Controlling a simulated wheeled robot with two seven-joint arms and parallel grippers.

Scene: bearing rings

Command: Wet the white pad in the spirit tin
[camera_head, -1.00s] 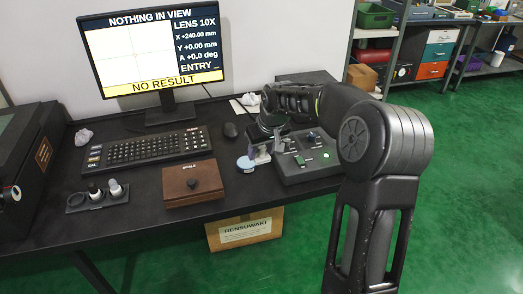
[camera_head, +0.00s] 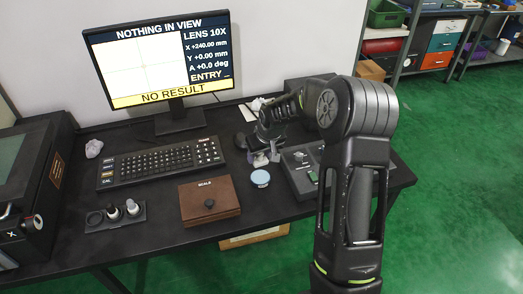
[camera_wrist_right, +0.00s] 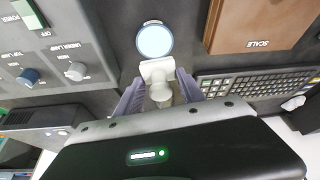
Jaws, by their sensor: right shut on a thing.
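The spirit tin appears to be the small round tin (camera_head: 260,178) with a pale blue top, on the table right of the brown scale box. In the right wrist view it (camera_wrist_right: 154,40) lies just beyond my fingertips. My right gripper (camera_head: 264,158) is low behind the tin in the head view. In the wrist view its purple fingers (camera_wrist_right: 159,88) are shut on a white piece with a flat end and a rounded stem, seemingly the white pad (camera_wrist_right: 157,70). The pad's end is close to the tin's rim; whether they touch I cannot tell. My left gripper is out of view.
The brown scale box (camera_head: 210,201), keyboard (camera_head: 160,164) and monitor (camera_head: 160,60) stand to the left. A grey control panel (camera_head: 300,172) with knobs is right of the tin. A small holder (camera_head: 115,216) stands front left. Bare table lies around the tin.

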